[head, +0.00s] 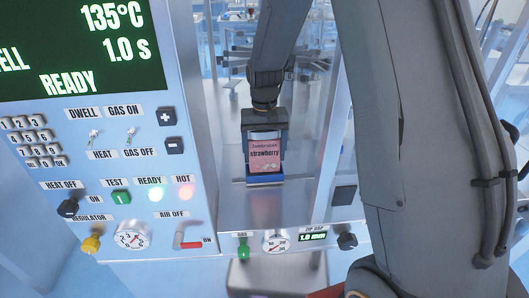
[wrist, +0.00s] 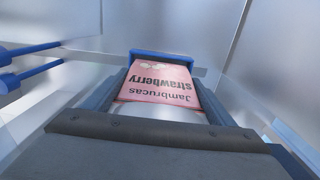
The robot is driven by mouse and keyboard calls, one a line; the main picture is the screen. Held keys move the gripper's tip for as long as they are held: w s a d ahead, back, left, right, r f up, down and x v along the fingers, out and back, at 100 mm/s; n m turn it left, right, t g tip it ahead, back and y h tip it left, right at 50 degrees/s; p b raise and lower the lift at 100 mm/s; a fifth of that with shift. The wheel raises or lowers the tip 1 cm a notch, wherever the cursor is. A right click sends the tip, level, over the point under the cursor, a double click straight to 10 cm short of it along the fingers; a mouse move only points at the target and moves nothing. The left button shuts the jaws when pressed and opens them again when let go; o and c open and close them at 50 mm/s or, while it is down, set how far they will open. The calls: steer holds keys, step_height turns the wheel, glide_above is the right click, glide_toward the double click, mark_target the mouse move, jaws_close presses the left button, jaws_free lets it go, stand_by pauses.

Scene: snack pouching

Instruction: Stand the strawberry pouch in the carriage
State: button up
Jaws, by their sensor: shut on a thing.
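The strawberry pouch (head: 264,158) is pink with dark lettering and hangs upright in the machine's bay. My gripper (head: 265,140) is above it and shut on its sides near the top. The blue carriage (head: 265,180) lies at the pouch's lower edge on the metal floor of the bay. In the wrist view, the pouch (wrist: 160,82) lies between my fingers, and the blue carriage (wrist: 167,62) shows at its far end. I cannot tell whether the pouch's base rests inside the carriage.
The control panel (head: 100,150) with switches, lamps and gauges stands left of the bay. A lower panel with a gauge (head: 277,242) runs along the front. Metal walls are close on both sides. Two blue rods (wrist: 30,65) show at left in the wrist view.

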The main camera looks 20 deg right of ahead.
mark_target(264, 160)
steer(key=shift+f+b, duration=0.5)
steer(key=shift+f, duration=0.8)
steer(key=shift+f, duration=0.35)
steer(key=shift+f, duration=0.1)
steer(key=o, duration=1.1)
